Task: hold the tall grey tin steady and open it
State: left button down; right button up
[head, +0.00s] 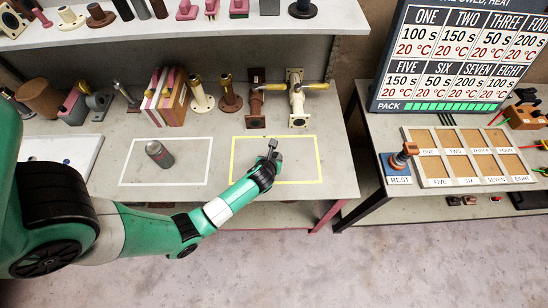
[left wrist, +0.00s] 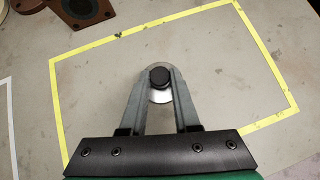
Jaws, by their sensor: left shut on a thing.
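The tall grey tin (head: 160,155) stands in the white-outlined area of the bench, apart from my grippers; it is too small to tell whether its top is open. My left gripper (head: 272,150) is over the yellow-outlined area, right of the tin. In the left wrist view the left gripper (left wrist: 159,80) is shut on a lid-like silver disc with a black knob (left wrist: 160,77). Its fingers grip beside the knob and hide part of the disc. I cannot tell whether the disc touches the bench. My right gripper is not in view.
Valves and pipe fittings (head: 296,98) line the back of the bench, with pink-and-white slabs (head: 165,97) among them. A white tray (head: 62,153) is at the left. The yellow-outlined area (head: 310,160) is otherwise clear. A labelled rack (head: 470,158) stands on a separate table at right.

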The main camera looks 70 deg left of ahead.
pick_arm(q)
jog(key=c, duration=0.6)
grip_release()
jog(key=shift+c, duration=0.2)
jog(key=shift+r, duration=0.15)
jog(key=p+v, duration=0.4)
jog(key=v, duration=0.8)
